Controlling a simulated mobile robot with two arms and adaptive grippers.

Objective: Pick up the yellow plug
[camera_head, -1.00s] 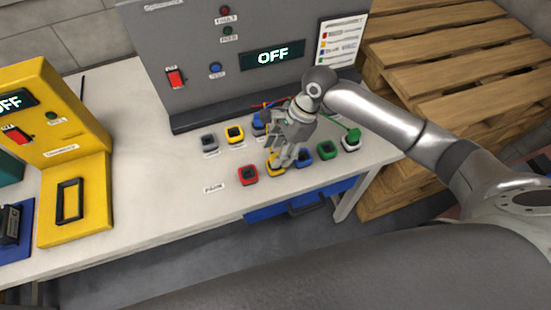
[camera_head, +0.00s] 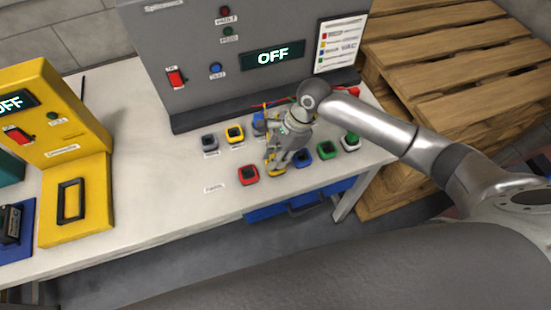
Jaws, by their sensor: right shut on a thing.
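My right gripper (camera_head: 274,163) points down over the front row of small colored blocks on the table. It is shut on the yellow plug (camera_head: 271,156), of which only a little yellow shows between the fingers. Just below the fingertips is the yellow block (camera_head: 277,172) of the front row, partly hidden by the gripper. I cannot tell whether the plug still touches that block. My left gripper is not in view.
Beside the gripper are red (camera_head: 249,175), blue (camera_head: 302,158) and green (camera_head: 326,149) blocks. A grey panel (camera_head: 200,50) reading OFF stands behind. A yellow station (camera_head: 75,150) is at left. The table between is clear.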

